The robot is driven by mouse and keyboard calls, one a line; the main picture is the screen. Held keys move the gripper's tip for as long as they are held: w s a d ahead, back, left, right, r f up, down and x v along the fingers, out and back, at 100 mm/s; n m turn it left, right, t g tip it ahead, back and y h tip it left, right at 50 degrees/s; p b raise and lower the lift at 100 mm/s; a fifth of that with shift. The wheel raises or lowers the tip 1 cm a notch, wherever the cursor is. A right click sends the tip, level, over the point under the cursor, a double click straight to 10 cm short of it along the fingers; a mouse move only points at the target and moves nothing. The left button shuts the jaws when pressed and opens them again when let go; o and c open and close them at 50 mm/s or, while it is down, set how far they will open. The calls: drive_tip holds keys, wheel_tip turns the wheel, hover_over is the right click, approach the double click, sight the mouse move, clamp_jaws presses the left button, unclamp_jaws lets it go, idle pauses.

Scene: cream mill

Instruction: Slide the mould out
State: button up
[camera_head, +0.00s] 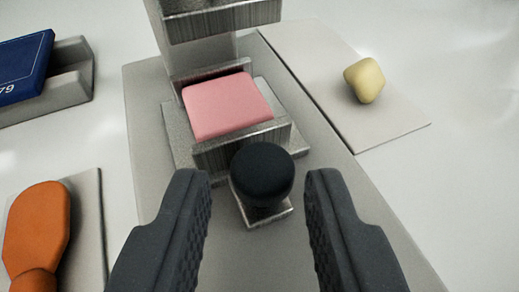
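The mould is a grey metal tray (242,143) with a pink block (228,104) in it. It sits in the metal press (200,52) near the middle of the camera_head view, below the press's upper plate. A black round knob (262,173) stands on a small metal tab (283,213) at the mould's front. My gripper (258,205) is open, with one dark finger on each side of the knob and tab. A gap shows between each finger and the knob. The gripper holds nothing.
A pale board (395,128) with a yellowish lump (364,80) lies at the right. A blue block (22,68) sits in a grey holder (72,82) at upper left. An orange object (38,232) lies on a grey plate (88,215) at lower left. White surface lies between them.

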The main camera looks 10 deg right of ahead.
drive_tip(key=shift+x, duration=0.9)
drive_tip(key=shift+d, duration=0.1)
drive_tip(key=shift+c, duration=0.2)
